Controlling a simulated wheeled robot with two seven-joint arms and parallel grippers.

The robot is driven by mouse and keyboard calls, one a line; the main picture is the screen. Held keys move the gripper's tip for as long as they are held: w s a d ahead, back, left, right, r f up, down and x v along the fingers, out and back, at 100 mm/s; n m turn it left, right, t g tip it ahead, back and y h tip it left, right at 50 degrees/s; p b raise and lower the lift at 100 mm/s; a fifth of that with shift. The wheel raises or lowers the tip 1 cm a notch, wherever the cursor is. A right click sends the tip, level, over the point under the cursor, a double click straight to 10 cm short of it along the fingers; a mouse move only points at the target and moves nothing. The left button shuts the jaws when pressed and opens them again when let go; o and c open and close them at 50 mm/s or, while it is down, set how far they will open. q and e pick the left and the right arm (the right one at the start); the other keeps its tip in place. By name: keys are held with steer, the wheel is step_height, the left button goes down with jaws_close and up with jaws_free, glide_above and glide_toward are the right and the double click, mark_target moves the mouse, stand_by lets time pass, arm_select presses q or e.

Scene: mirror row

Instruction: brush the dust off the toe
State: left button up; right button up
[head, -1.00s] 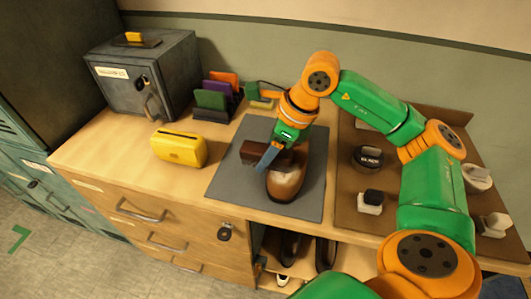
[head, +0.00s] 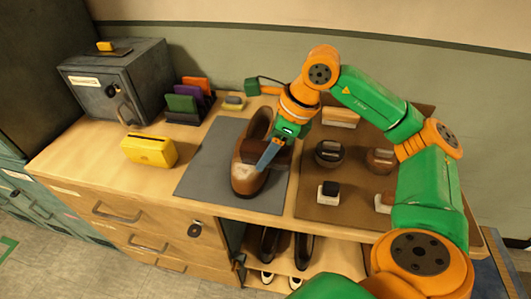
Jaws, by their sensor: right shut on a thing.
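A brown leather shoe (head: 244,184) lies on the grey mat (head: 207,165), its toe towards the front edge of the counter. A pale, dusty-looking patch shows on the toe. The gripper and brush hide part of the shoe. I cannot tell whether the brush touches the leather. My left gripper is not in view.
A yellow case (head: 149,150) stands left of the mat, and a grey safe (head: 118,85) behind it. A card rack (head: 186,103) and a sponge (head: 234,102) are at the back. Right of the mat, a brown tray (head: 310,205) holds tins and daubers. More shoes (head: 286,245) sit on the shelf below.

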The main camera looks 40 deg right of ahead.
mark_target(256, 145)
steer(key=shift+w+a+r+p, duration=0.15)
steer(key=shift+r+p, duration=0.2)
steer(key=shift+r, duration=0.15)
steer(key=shift+w+a+r+p, duration=0.15)
steer(key=shift+r+p, duration=0.15)
steer(key=shift+r, duration=0.2)
step_height(256, 145, up, 3)
steer(key=shift+s+d+r+p, duration=0.1)
steer(key=shift+s+d+p, duration=0.05)
steer(key=shift+p, duration=1.1)
steer(key=shift+r+p, duration=0.3)
